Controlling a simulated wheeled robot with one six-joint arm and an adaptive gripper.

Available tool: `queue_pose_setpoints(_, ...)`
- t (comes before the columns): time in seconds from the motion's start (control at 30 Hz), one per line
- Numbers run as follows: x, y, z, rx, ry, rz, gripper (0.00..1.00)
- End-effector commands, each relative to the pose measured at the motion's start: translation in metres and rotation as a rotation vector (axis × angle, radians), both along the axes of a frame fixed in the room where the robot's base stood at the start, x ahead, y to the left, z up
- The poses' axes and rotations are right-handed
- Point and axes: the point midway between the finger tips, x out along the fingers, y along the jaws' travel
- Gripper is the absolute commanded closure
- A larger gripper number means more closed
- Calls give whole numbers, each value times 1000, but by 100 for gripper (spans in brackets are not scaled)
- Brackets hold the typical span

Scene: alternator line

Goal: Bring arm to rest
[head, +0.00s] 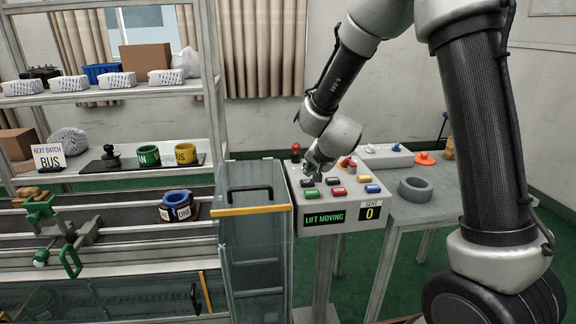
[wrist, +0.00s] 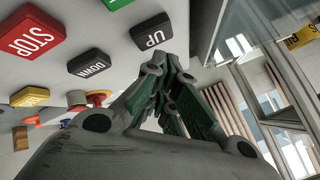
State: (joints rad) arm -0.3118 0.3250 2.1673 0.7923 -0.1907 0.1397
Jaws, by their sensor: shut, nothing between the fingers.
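My arm reaches over from the right in the head view. My gripper (head: 312,172) is at the upper left of the button panel (head: 341,218), close above it. In the wrist view the gripper (wrist: 172,68) has its fingers together and empty, with the tips near the black UP button (wrist: 151,31). I cannot tell whether they touch it. The black DOWN button (wrist: 92,64), the red STOP button (wrist: 36,38) and a yellow button (wrist: 30,96) lie beside it. The panel's green display (head: 324,218) reads LIFT MOVING, and the sent counter (head: 371,212) reads 0.
A glass-sided enclosure (head: 252,250) with a yellow bar stands left of the panel. Shelves (head: 120,92) hold white baskets. A table at right bears a grey ring (head: 415,189) and an orange piece (head: 425,158).

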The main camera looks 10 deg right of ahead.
Motion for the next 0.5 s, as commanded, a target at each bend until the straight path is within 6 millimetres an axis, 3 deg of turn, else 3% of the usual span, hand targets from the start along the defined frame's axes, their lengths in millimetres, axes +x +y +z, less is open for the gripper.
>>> queue_pose_setpoints(0.17,-41,-17,63,-12,17,153,100)
queue_pose_setpoints(0.3,-106,-43,110,-79,64,312,100)
queue_pose_setpoints(0.5,-218,-95,146,-237,169,473,100)
